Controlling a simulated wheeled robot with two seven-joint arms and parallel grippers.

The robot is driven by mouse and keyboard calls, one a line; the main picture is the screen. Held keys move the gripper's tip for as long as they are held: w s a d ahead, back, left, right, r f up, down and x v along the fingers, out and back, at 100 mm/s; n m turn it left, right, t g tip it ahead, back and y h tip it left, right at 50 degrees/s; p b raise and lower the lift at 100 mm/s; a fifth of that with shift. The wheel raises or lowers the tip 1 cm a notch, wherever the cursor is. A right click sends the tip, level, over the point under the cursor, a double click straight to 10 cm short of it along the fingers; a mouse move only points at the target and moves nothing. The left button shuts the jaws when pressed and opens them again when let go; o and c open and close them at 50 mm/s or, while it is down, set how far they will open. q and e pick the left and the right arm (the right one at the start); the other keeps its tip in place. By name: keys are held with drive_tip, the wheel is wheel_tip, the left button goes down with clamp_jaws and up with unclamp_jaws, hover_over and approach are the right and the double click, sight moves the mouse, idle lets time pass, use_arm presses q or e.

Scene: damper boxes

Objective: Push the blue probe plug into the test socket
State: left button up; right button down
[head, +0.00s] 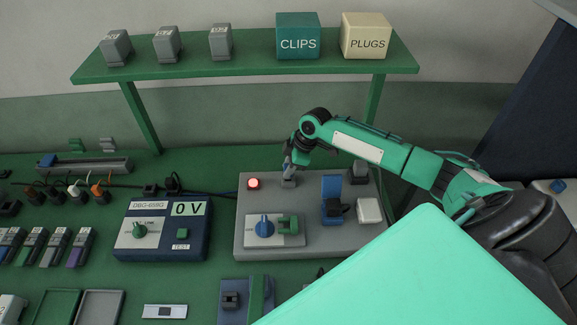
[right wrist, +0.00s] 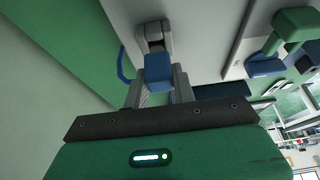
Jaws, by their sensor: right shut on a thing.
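My right gripper (head: 288,170) points down at the back left of the grey panel, shut on the blue probe plug. In the right wrist view the plug (right wrist: 158,70) shows as a blue block between the two grey fingers (right wrist: 158,88). The test socket, a grey block (head: 288,183) on the panel, is right at the fingertips. It also shows in the right wrist view (right wrist: 152,32), directly beyond the plug. The plug's front end meets or overlaps the socket; I cannot tell how deep it sits. In the head view the fingers mostly hide the plug. My left gripper is out of view.
A blue meter (head: 160,245) reading 0 V stands left. A green shelf (head: 245,60) spans the back.

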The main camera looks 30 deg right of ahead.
drive_tip(key=shift+f, duration=0.5)
drive_tip(key=shift+f+b, duration=0.45)
drive_tip(key=shift+f, duration=0.1)
drive_tip(key=c, duration=1.1)
unclamp_jaws()
drive_tip(key=shift+o, duration=0.2)
drive_tip(key=b+v, duration=0.2)
drive_tip(key=v, duration=1)
drive_tip(key=shift+b, duration=0.3)
